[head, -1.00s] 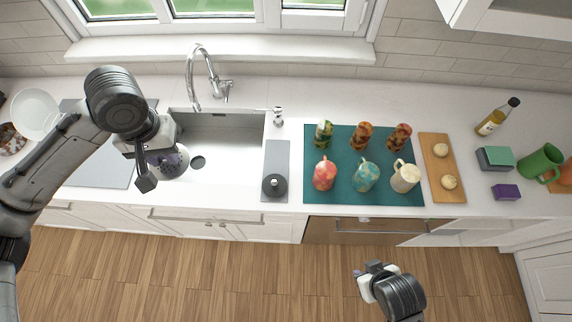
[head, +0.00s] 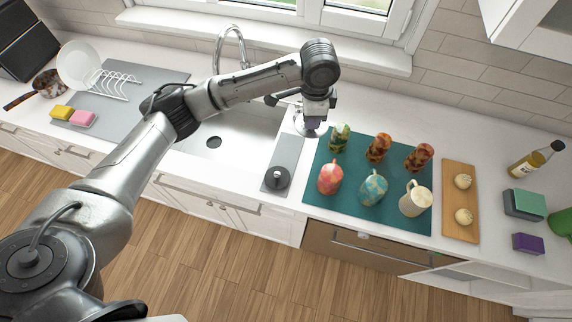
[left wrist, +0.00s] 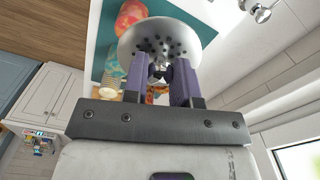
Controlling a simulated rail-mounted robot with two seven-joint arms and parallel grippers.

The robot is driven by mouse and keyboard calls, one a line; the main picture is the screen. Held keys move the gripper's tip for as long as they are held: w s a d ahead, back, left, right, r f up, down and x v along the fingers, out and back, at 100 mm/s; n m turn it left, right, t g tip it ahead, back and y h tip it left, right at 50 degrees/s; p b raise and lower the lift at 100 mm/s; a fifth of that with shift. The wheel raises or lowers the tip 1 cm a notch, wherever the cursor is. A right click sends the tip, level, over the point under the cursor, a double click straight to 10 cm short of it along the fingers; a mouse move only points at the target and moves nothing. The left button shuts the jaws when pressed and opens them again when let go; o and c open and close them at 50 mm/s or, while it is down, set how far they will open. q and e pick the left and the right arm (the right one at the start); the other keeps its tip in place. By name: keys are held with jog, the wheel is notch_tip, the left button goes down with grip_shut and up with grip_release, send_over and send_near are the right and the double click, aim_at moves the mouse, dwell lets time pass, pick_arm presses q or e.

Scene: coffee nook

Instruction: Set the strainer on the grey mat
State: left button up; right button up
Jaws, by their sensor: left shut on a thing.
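The strainer (left wrist: 143,44) is a round metal piece with dark holes, held at the purple fingertips in the left wrist view. In the head view the strainer (head: 308,131) shows as a pale disc under my left gripper (head: 313,118). My left gripper (left wrist: 160,75) is shut on it. It hangs over the far end of the narrow grey mat (head: 285,157), near the teal mat's far left corner. I cannot tell how high it is above the counter. A round black object with a knob (head: 277,178) stands on the near end of the grey mat. My right gripper is out of view.
The teal mat (head: 322,190) to the right holds several mugs and patterned pieces. The sink (head: 240,130) lies left of the grey mat. Further left is a larger grey sheet (head: 135,112) with a rack (head: 115,84) and sponges. The faucet (head: 222,45) stands behind the sink.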

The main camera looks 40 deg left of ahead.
pick_arm(q)
jog(key=a+f+m+b, duration=0.1)
jog(key=a+f+m, duration=0.2)
jog(key=f, duration=0.4)
jog(key=w+a+f+m+b, duration=0.1)
jog(key=a+f+m, duration=0.2)
jog(key=f, duration=0.4)
jog(key=w+a+f+m+b, duration=0.1)
jog(key=a+f+m, duration=0.2)
jog(key=f, duration=0.4)
jog(key=shift+a+f+m+b, duration=0.1)
jog(key=shift+a+m+b, duration=0.2)
jog(key=shift+m, duration=0.5)
jog(key=shift+f, duration=1.45)
jog(key=shift+f, duration=0.15)
jog(key=o, duration=0.9)
